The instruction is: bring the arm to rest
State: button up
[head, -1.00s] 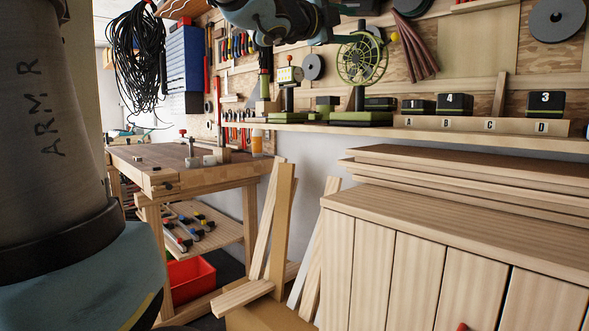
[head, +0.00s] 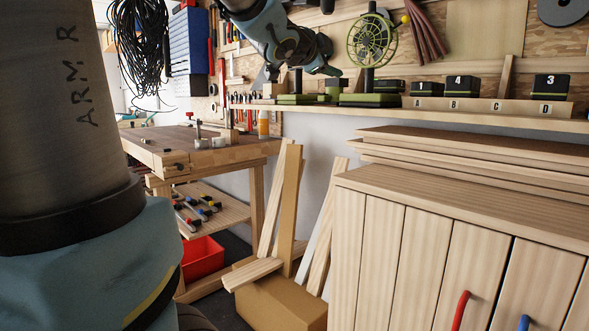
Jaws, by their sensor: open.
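My arm shows in two parts in the head view. A large grey and teal link marked "ARM R" fills the left side, close to the camera. The teal forearm comes in from the top edge and slants down to the right. My gripper (head: 328,68) is at its dark end, in front of the wall shelf and left of the green spoked wheel (head: 371,40). It is open, and I see nothing held in it. Its fingers are small and dark here, and partly hard to tell from the things behind.
A wooden workbench (head: 215,157) stands at left, with a red bin (head: 203,258) beneath. A wooden cabinet (head: 440,210) fills the right. The wall shelf (head: 480,117) carries black boxes (head: 457,88) and green-based items.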

jog(key=s+a+f+n+g+y, duration=0.15)
jog(key=a+f+n+y, duration=0.3)
jog(key=f, duration=0.75)
jog(key=s+a+f+n+g+y, duration=0.1)
jog(key=a+f+n+g+y, duration=0.3)
jog(key=f, duration=0.8)
jog(key=s+a+f+n+g, duration=0.3)
jog(key=s+f+n+g, duration=0.15)
jog(key=s+f, duration=0.45)
jog(key=s+a+f+n+g, duration=0.3)
jog(key=s+a+f+n, duration=0.15)
jog(key=s+f, duration=0.4)
notch_tip(320, 180, up, 18)
jog(key=d+p, duration=0.1)
jog(key=p, duration=1.7)
jog(key=shift+s+r, duration=0.15)
jog(key=shift+s, duration=0.05)
jog(key=shift+y, duration=0.25)
